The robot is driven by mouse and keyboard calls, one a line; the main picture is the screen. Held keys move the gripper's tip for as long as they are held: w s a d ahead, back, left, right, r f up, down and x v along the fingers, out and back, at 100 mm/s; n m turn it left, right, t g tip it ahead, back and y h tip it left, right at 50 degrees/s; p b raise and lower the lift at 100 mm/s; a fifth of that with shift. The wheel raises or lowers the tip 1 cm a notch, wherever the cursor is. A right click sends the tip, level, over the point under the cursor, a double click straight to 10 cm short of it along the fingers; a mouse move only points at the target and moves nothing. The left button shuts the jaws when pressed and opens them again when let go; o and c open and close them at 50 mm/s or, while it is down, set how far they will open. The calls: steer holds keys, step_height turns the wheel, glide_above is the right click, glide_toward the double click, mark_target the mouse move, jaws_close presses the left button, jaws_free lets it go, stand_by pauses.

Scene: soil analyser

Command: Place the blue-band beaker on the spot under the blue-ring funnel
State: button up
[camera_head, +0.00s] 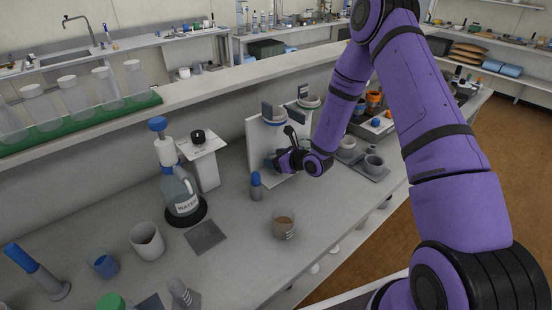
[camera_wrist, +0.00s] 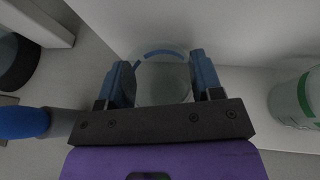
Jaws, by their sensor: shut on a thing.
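My gripper (camera_wrist: 162,82) is shut on the clear blue-band beaker (camera_wrist: 165,88), with one finger on each side of it. A curved blue band (camera_wrist: 164,53) shows on the beaker's far side. In the head view my gripper (camera_head: 272,160) is low in front of the white stand (camera_head: 257,136), below the blue-ring funnel (camera_head: 276,114). The beaker is mostly hidden there by my gripper. I cannot tell whether it touches the surface or is centred on the spot.
A green-band vessel (camera_wrist: 298,98) stands right of my gripper. A blue-topped grey tool (camera_head: 256,186) stands close on the left. A beaker with brown contents (camera_head: 283,224) and a water jug (camera_head: 181,194) are nearer the front. A second funnel (camera_head: 309,101) is behind.

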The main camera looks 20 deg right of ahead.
steer(key=shift+f, duration=0.1)
steer(key=o, duration=1)
